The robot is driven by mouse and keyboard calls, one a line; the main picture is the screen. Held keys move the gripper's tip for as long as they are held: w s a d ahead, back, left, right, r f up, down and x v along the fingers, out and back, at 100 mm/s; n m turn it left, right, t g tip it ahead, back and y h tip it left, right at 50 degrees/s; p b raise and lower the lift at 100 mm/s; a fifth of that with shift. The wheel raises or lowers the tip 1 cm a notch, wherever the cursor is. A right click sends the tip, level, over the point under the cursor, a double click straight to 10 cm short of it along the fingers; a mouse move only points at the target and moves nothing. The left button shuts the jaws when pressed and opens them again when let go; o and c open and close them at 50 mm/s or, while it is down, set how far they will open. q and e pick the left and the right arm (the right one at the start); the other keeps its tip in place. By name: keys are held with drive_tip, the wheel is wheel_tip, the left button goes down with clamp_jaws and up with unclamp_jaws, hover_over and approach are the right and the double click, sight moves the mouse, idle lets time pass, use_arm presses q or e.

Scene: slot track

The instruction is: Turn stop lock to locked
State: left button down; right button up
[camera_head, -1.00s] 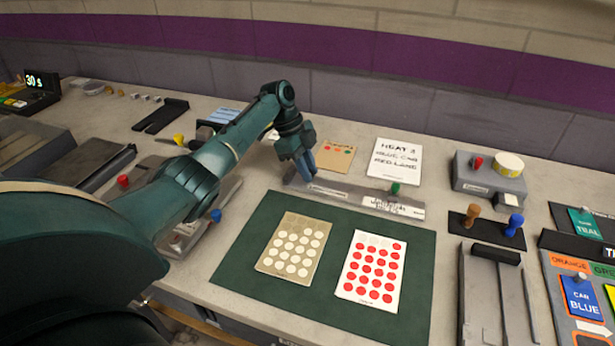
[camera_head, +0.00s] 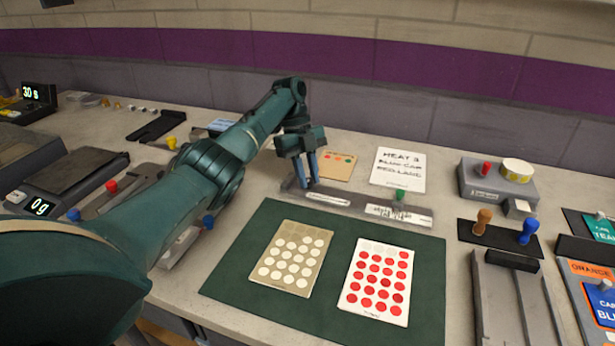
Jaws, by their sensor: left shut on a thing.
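A long grey bar (camera_head: 352,204) with a white label and a printed scale lies behind the green mat, and a small green knob (camera_head: 400,194) stands near its right end. My left gripper (camera_head: 308,183) points down at the left part of this bar. Its blue fingers are close together, shut on a small part there that they hide. I cannot read the label, and no lock position mark can be made out. My right gripper is not in view.
The green mat (camera_head: 232,270) holds a beige dotted card (camera_head: 291,258) and a red-dotted card (camera_head: 378,282). A white written sheet (camera_head: 398,170) lies behind the bar. A grey box (camera_head: 480,182) and brown and blue pegs stand to the right.

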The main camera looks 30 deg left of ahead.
sight(308, 178)
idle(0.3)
use_arm(q)
drive_tip(key=c, duration=1.3)
unclamp_jaws()
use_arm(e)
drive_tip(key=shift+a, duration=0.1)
use_arm(q)
drive_tip(key=shift+o, duration=0.2)
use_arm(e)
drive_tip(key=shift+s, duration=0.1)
use_arm(q)
wheel_tip(308, 178, up, 4)
drive_tip(key=shift+r, duration=0.25)
wheel_tip(308, 178, up, 6)
drive_tip(key=p, duration=0.3)
drive_tip(key=shift+f, duration=0.25)
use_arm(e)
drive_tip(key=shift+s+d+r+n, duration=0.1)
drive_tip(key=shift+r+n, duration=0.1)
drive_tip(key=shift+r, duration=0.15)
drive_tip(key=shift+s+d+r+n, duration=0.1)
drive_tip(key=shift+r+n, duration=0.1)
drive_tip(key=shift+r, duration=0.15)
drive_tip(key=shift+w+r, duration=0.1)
